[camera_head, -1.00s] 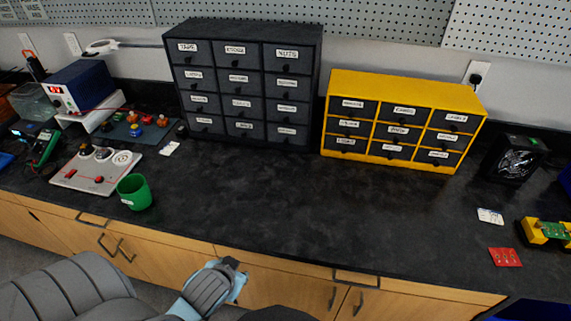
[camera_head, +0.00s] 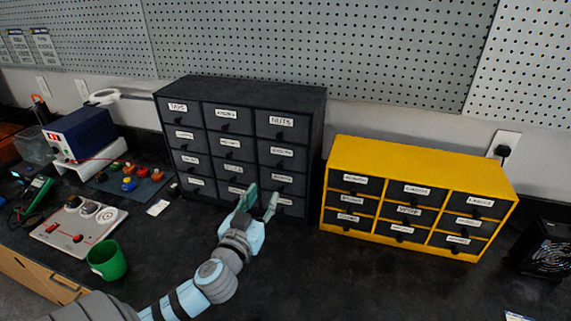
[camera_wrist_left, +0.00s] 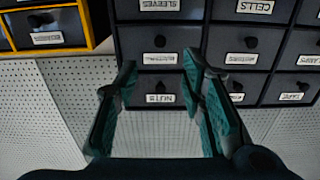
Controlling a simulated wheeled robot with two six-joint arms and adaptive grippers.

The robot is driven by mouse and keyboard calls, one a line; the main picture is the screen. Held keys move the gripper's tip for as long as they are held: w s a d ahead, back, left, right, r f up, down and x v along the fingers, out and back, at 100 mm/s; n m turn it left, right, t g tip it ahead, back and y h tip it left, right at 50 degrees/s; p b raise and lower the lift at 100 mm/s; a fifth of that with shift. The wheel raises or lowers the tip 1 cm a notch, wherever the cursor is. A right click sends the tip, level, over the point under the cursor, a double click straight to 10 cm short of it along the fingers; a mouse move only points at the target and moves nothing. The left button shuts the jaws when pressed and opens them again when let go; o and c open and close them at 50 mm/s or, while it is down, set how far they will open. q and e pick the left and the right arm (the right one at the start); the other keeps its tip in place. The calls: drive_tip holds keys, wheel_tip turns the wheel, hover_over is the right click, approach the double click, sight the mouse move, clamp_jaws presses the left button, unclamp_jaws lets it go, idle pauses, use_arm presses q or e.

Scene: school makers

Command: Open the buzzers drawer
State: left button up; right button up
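The dark drawer cabinet (camera_head: 240,140) stands against the wall, with three columns of shut, labelled drawers. Several labels are too small to read, and I cannot tell which one says buzzers. My left gripper (camera_head: 262,198) is open and empty in front of the cabinet's lower right drawers and hides part of them. In the left wrist view the cabinet (camera_wrist_left: 209,50) appears upside down, with the nuts drawer (camera_wrist_left: 178,84) at its bottom left. The left gripper's two fingers (camera_wrist_left: 158,70) are spread there, with drawer knobs visible between them and no visible contact. My right gripper is not in view.
A yellow drawer cabinet (camera_head: 400,160) stands to the right of the dark one. A green cup (camera_head: 108,261) and a control panel (camera_head: 80,225) are at the left. The dark worktop (camera_head: 340,285) is clear in front of the yellow cabinet.

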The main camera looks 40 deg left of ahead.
use_arm(q)
approach(279, 167)
drive_tip(key=w, duration=0.2)
drive_tip(key=p+x, duration=0.1)
drive_tip(key=x, duration=0.6)
drive_tip(key=shift+w+a, duration=0.1)
drive_tip(key=shift+a, duration=0.15)
drive_tip(key=shift+r, duration=0.15)
clamp_jaws()
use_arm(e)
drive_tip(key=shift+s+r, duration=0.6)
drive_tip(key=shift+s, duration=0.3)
